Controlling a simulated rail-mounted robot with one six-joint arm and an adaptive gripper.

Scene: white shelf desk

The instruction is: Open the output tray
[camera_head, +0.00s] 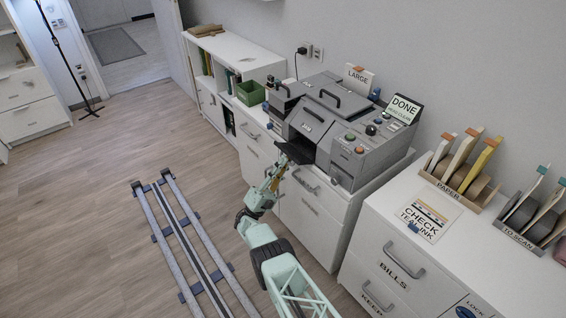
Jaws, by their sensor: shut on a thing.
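A grey machine (362,160) with several handles and coloured buttons stands on the white cabinet against the wall. A dark tray (299,150) juts out low from its front, below a panel with a handle. I take this for the output tray. My gripper (283,161) is at the outer front edge of this tray, shut on it. The fingertips are small and dark here, so the exact grip is hard to see. My arm comes up from the bottom of the view.
A green box (250,93) stands on the cabinet left of the machine. A "DONE" sign (404,108) and a "LARGE" sign (358,78) stand at the machine. Drawer handles (306,181) stick out below the tray. The floor to the left is open around the rails.

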